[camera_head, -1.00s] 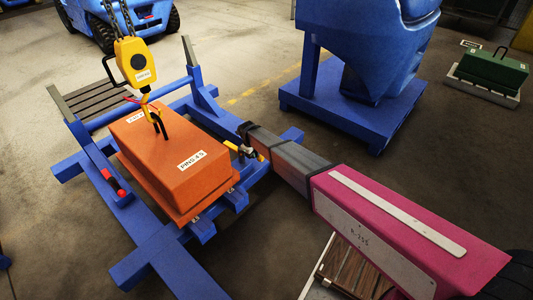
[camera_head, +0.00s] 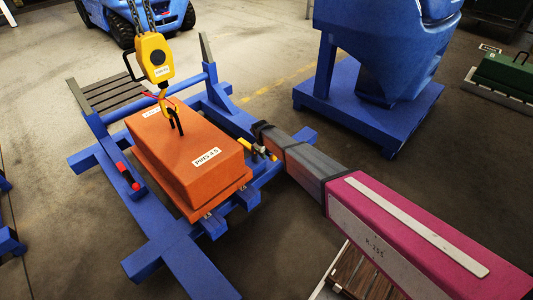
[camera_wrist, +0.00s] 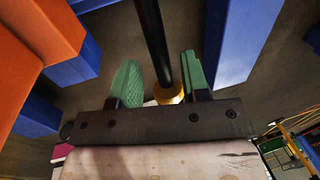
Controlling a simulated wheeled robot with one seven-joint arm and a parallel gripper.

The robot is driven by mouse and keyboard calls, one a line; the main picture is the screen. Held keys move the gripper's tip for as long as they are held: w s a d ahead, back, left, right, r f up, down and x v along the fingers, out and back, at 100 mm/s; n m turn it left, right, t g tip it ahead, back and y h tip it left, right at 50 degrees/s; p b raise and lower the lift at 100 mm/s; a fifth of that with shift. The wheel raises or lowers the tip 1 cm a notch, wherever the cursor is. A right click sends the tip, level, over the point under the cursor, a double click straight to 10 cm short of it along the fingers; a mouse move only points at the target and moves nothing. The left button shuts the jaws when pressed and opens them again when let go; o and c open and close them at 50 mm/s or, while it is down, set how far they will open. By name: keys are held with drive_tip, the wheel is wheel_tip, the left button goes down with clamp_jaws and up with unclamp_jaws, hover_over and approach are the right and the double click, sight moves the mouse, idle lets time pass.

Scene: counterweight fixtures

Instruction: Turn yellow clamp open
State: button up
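The yellow clamp (camera_head: 246,143) shows as a small yellow and dark piece at the right side of the orange weight block (camera_head: 188,150) in the head view. My arm reaches over it from the right and hides part of it. In the wrist view, a dark rod (camera_wrist: 152,35) with a yellow end (camera_wrist: 168,93) runs between the two green fingers of my gripper (camera_wrist: 161,85). The fingers stand apart on either side of the rod. A gap shows beside the left finger; whether the right finger touches cannot be told.
The block sits in a blue frame (camera_head: 150,250) with raised posts. A yellow hoist hook (camera_head: 154,58) hangs over the block. A blue machine on a blue base (camera_head: 370,108) stands behind my arm. Open floor lies at the far left.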

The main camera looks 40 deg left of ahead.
drive_tip(key=shift+r, duration=0.15)
wheel_tip(320, 180, up, 10)
drive_tip(key=s, duration=0.2)
drive_tip(key=shift+r, duration=0.15)
idle(0.5)
drive_tip(key=w+d+r+n, duration=0.1)
drive_tip(key=w+d+n, duration=0.35)
drive_tip(key=d, duration=0.95)
drive_tip(key=w+d+r+n+g, duration=0.1)
drive_tip(key=w+d, duration=0.7)
drive_tip(key=d, duration=0.5)
drive_tip(key=w+d+r+n, duration=0.1)
drive_tip(key=w+d+n, duration=0.35)
drive_tip(key=d, duration=0.95)
drive_tip(key=s+d+r+n, duration=0.1)
drive_tip(key=s+d+n, duration=0.1)
drive_tip(key=d, duration=1)
drive_tip(key=s+d+r+n, duration=0.2)
drive_tip(key=d+n, duration=0.2)
drive_tip(key=d, duration=0.9)
drive_tip(key=s+d+r+n+g, duration=0.1)
drive_tip(key=s+d+n, duration=0.1)
drive_tip(key=d, duration=1.1)
drive_tip(key=shift+s+d+r+n, duration=0.2)
drive_tip(key=shift+r+n, duration=0.15)
drive_tip(key=shift+n, duration=0.15)
drive_tip(key=shift+a, duration=0.15)
